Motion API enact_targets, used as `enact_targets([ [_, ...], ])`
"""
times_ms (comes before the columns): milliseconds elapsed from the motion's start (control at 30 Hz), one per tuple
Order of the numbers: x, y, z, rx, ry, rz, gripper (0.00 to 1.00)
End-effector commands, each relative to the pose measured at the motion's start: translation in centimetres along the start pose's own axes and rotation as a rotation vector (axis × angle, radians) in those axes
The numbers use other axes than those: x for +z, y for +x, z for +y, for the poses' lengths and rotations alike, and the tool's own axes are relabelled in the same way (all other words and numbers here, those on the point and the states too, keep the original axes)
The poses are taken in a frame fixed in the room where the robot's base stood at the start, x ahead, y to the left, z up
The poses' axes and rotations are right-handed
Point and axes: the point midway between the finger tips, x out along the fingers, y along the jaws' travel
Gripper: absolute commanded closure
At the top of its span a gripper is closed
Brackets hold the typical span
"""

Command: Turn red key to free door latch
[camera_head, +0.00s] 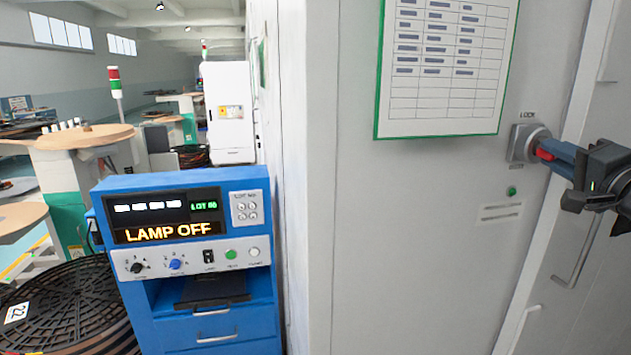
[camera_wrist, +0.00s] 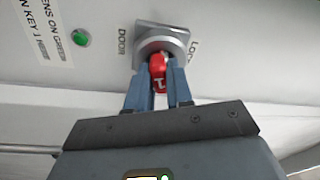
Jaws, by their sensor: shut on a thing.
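The red key (camera_wrist: 158,72) sits in the grey lock (camera_wrist: 163,42) on the white cabinet door. In the wrist view my gripper (camera_wrist: 158,82) has its two blue-grey fingers on either side of the key, shut on it. The lock plate carries the labels "DOOR" and "LOCK". In the head view the lock (camera_head: 522,143) is at the right, and a bit of the red key (camera_head: 545,154) shows at the fingertips of my gripper (camera_head: 553,156). The key's inner end is hidden in the lock. A green light (camera_head: 511,191) is below the lock.
A chart in a green frame (camera_head: 445,110) hangs above and left of the lock. A door handle (camera_head: 574,262) is below my gripper. A blue console (camera_head: 195,260) reading "LAMP OFF" stands at the left. Black reels (camera_head: 75,312) lie beside it.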

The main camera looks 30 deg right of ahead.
Motion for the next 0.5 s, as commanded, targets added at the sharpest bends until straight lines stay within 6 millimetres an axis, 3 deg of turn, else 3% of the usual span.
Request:
enact_targets([
  [267, 0.01, 0.0, -0.05, 0.003, 0.022, 0.001, 1.0],
  [500, 0.1, 0.05, -0.3, 0.036, 0.269, 0.017, 1.0],
])
